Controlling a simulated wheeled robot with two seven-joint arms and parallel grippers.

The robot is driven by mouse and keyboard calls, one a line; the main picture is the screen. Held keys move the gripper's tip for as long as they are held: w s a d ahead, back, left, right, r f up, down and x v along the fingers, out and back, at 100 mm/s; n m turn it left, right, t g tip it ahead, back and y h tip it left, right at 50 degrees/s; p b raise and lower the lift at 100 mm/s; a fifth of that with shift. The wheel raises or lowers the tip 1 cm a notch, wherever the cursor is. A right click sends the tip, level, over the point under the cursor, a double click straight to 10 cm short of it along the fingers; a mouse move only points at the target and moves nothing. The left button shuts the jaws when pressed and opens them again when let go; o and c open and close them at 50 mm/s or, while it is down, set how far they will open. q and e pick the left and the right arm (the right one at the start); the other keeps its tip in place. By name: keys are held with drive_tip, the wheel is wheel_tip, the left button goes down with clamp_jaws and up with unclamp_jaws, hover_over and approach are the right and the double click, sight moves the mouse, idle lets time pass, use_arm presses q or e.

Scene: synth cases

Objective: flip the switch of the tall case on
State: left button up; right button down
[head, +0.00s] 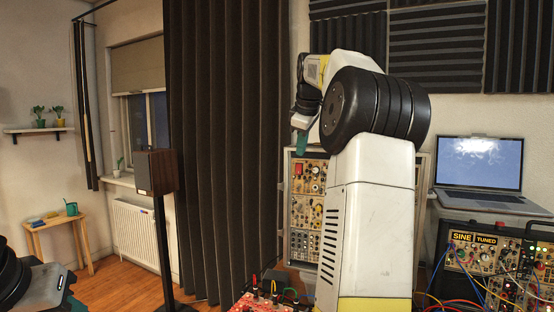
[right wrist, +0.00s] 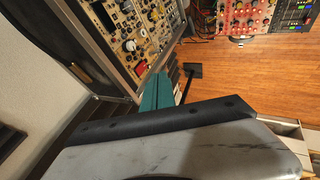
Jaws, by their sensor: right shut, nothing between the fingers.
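The tall case (head: 305,222) stands behind my right arm, its panel full of knobs, its right part hidden by the arm. A small red switch (head: 298,169) sits near its top left; I cannot tell its position. My right gripper (head: 301,143) is just above the case's top left edge, near the switch, with teal fingers shut and empty. In the right wrist view, the shut fingers (right wrist: 157,90) are beside the case panel (right wrist: 128,38), apart from the red switch (right wrist: 81,73). My left gripper (head: 68,280) is partly seen at lower left; its jaws are unclear.
A laptop (head: 480,165) stands at the right, behind a cabled synth case (head: 490,255). A red synth case (head: 262,303) is at the bottom middle. A speaker on a stand (head: 156,172) stands before the dark curtain (head: 220,130). A small wooden table (head: 55,222) is at left.

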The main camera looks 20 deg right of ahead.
drive_tip(key=a+h, duration=0.1)
drive_tip(key=a+n+h, duration=0.1)
drive_tip(key=a+h, duration=0.2)
drive_tip(key=shift+w+a+f+t, duration=0.15)
drive_tip(key=shift+a+f+t, duration=0.15)
drive_tip(key=shift+a+f, duration=0.1)
approach(298, 173)
wheel_tip(298, 173, down, 3)
drive_tip(key=shift+w+d+f, duration=0.3)
drive_tip(key=shift+w+d, duration=0.25)
drive_tip(key=shift+w, duration=0.05)
drive_tip(key=shift+w+d+f, duration=0.3)
drive_tip(key=shift+w+d, duration=0.2)
drive_tip(key=shift+w, duration=0.15)
drive_tip(key=shift+w+d, duration=0.3)
drive_tip(key=shift+w, duration=0.1)
